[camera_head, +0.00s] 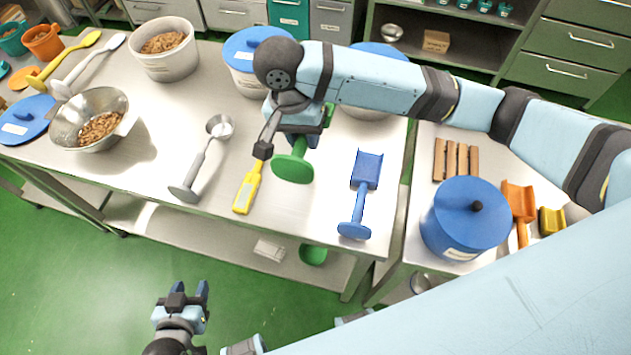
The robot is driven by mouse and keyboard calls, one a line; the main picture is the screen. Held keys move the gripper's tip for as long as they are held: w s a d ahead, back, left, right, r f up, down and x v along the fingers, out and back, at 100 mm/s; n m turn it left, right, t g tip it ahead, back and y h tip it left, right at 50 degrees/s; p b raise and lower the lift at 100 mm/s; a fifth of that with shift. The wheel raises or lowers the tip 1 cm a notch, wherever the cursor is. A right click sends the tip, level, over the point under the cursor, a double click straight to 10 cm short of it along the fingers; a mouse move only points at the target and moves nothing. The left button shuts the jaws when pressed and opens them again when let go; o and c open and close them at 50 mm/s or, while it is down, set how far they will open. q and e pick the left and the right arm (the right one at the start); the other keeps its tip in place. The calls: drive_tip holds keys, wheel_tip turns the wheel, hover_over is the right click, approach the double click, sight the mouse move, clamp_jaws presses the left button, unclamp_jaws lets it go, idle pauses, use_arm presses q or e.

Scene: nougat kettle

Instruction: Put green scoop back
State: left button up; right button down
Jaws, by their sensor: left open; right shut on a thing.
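The green scoop (293,168) is under my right gripper (301,134), over the right part of the steel table. Its round green handle end shows clearly, but the wrist and gripper hide much of the rest. The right gripper is shut on the scoop. I cannot tell whether the scoop touches the tabletop. My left gripper (189,292) is open and empty, over the green floor in front of the table.
A blue scoop (358,205), a yellow-handled tool (248,190) and a metal ladle (202,160) lie nearby. A metal bowl (68,128) and white tub (190,63) stand left. A blue-lidded pot (448,232) stands on the right table.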

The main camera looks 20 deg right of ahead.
hover_over(310, 196)
drive_tip(key=f, duration=1.4)
drive_tip(key=shift+w+a+f, duration=0.25)
drive_tip(key=shift+a, duration=0.1)
drive_tip(key=shift+f, duration=2.25)
drive_tip(key=shift+f, duration=0.1)
drive_tip(key=c, duration=0.9)
unclamp_jaws()
drive_tip(key=r, duration=0.4)
drive_tip(key=w+a+r, duration=0.1)
drive_tip(key=r, duration=0.3)
drive_tip(key=a+r, duration=0.1)
drive_tip(key=r, duration=0.3)
drive_tip(key=shift+w, duration=0.15)
